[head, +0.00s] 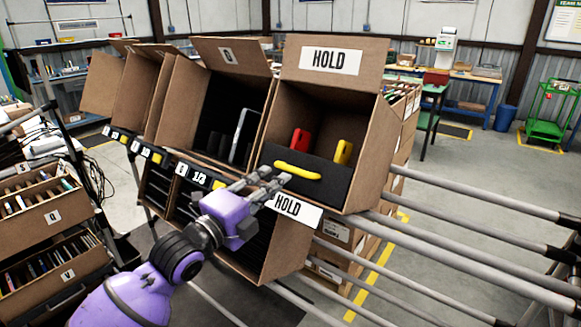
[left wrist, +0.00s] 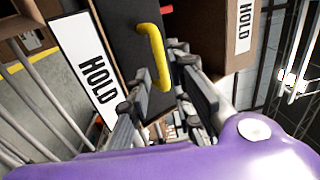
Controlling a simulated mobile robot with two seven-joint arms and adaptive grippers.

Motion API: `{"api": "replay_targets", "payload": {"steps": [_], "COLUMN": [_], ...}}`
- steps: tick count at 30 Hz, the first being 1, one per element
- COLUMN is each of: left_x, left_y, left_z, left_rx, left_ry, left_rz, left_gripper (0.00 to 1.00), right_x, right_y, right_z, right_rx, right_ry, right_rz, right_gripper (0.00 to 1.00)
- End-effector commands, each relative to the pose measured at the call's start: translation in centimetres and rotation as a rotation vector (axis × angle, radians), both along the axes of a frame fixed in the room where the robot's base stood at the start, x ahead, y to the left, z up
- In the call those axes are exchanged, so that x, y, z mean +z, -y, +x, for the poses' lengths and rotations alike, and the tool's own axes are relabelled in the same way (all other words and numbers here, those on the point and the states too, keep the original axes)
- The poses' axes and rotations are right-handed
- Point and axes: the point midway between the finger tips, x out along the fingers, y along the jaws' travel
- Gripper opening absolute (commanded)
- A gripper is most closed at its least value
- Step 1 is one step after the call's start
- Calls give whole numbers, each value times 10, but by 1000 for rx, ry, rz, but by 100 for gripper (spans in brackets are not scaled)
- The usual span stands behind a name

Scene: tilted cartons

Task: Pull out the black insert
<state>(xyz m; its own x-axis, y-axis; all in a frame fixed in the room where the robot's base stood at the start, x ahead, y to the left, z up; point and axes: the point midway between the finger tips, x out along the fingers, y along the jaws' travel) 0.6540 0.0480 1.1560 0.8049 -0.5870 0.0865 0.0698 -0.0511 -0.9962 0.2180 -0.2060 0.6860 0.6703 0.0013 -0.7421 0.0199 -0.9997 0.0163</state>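The black insert (head: 333,187) sits in the front of the tilted HOLD carton (head: 378,135). A curved yellow handle (head: 297,171) is on its front face. Red and yellow items stand up behind the insert. My left gripper (head: 273,180) is just in front of the insert, near the lower edge of the handle. In the left wrist view, the fingers (left wrist: 158,82) are spread with nothing gripped. The handle (left wrist: 155,50) shows at the gap between them, against the black insert (left wrist: 128,30). I cannot tell whether a finger touches it. My right gripper is not in view.
A white HOLD label (head: 292,208) hangs below the carton's front edge. A tilted carton (head: 230,58) with a grey item stands to its left. Metal rails (head: 470,195) run to the right. Bins (head: 40,215) of thin items stand at left.

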Motion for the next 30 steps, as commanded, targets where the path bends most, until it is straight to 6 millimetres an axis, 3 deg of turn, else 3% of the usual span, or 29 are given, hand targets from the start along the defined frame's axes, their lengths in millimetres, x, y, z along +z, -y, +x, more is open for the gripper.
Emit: {"api": "replay_targets", "payload": {"steps": [15, 26, 30], "left_x": [8, 7, 7], "left_y": [40, 45, 44], "left_z": [56, 62, 61], "left_rx": [2, 2, 2], "left_ry": [6, 5, 5], "left_rz": [5, 7, 7], "left_gripper": [20, 20, 4], "right_x": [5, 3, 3], "right_y": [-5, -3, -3], "right_z": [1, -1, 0], "right_rx": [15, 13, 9], "right_ry": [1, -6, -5], "right_rz": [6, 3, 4], "right_gripper": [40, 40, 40]}}
